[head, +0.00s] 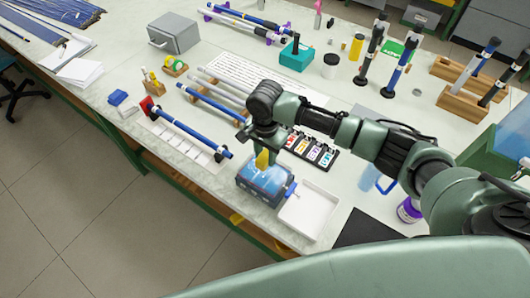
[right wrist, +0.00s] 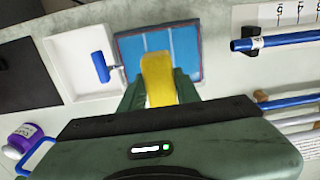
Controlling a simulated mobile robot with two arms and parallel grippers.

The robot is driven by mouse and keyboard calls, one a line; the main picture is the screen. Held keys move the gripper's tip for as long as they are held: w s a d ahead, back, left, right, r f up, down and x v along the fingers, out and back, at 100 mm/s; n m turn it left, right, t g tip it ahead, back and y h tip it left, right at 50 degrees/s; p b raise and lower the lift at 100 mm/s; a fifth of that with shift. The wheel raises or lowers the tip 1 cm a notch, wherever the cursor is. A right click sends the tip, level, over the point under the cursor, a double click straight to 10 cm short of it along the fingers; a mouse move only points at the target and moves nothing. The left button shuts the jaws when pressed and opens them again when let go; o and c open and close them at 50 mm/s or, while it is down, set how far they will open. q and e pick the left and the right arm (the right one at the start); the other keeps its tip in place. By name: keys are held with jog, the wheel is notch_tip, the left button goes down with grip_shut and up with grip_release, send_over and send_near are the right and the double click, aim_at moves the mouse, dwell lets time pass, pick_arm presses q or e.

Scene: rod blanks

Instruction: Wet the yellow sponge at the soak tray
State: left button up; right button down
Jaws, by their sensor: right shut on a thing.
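The yellow sponge (head: 262,160) is held in my right gripper (head: 260,153), which points down. In the right wrist view the sponge (right wrist: 158,78) sits between the two fingers of the gripper (right wrist: 158,95). The soak tray (head: 262,183) is a dark tray with blue inside, under the sponge in the head view. In the right wrist view the blue tray (right wrist: 186,50) lies beyond the sponge. The sponge overlaps the tray in both views; I cannot tell whether they touch. My left gripper is not in view.
A white tray (head: 308,211) adjoins the soak tray, with a blue-handled roller (right wrist: 100,62) at their shared edge. A rod with blue grip (head: 190,132) lies to the left.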

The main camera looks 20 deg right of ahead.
aim_at(265, 161)
notch_tip(265, 161, down, 2)
jog(key=shift+w+a+f+b, duration=0.1)
jog(key=shift+f+b, duration=0.05)
jog(key=shift+b, duration=1.05)
notch_tip(265, 161, down, 2)
jog(key=b, duration=0.3)
jog(key=shift+f, duration=2.05)
notch_tip(265, 161, up, 5)
jog(key=p, duration=0.6)
jog(key=shift+r+p, duration=0.6)
jog(key=shift+r, duration=0.25)
